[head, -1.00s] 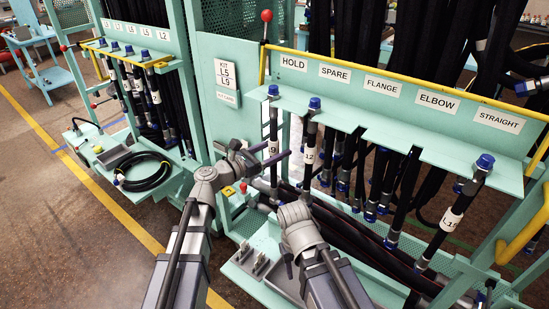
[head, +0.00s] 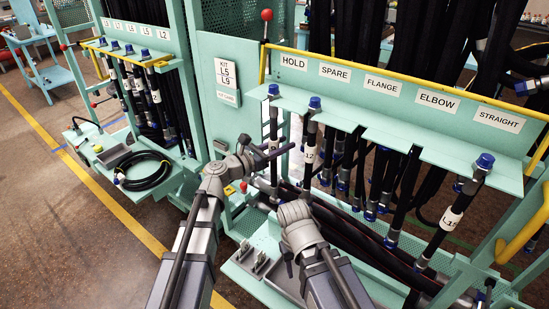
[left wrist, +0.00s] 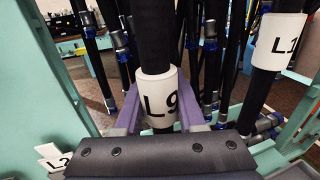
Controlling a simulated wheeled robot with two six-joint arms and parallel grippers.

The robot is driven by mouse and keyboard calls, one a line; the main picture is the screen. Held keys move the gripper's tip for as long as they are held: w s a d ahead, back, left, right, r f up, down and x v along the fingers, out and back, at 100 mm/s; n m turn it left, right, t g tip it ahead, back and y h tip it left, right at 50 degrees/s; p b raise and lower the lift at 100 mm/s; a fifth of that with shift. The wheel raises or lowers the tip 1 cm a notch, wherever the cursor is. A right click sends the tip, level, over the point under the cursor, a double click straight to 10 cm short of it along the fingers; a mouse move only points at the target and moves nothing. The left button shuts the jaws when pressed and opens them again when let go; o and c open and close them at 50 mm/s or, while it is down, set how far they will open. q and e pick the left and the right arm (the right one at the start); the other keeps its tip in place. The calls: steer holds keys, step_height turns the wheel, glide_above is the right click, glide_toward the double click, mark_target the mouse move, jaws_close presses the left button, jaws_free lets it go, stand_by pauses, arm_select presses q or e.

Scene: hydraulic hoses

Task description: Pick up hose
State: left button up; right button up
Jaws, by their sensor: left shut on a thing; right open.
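A black hose labelled L9 (head: 273,112) with a blue cap hangs upright in the HOLD slot of the rack. My left gripper (head: 272,155) is shut on this hose. In the left wrist view, purple fingers (left wrist: 157,115) close on both sides of the white L9 label (left wrist: 160,95). A second hose (head: 311,135) with a white label hangs in the SPARE slot; its label also shows in the left wrist view (left wrist: 278,42). My right gripper (head: 296,218) is open and empty, low in front of the rack; its fingers are hard to make out.
A hose (head: 450,218) hangs in the STRAIGHT slot. Many black hoses hang behind the teal shelf (head: 400,125), with more lying below. A red-knobbed post (head: 266,16) and the KIT panel (head: 227,75) stand at the left. A coiled hose (head: 145,182) lies on the left tray.

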arm_select(q)
jaws_close()
steer(key=shift+r, duration=0.15)
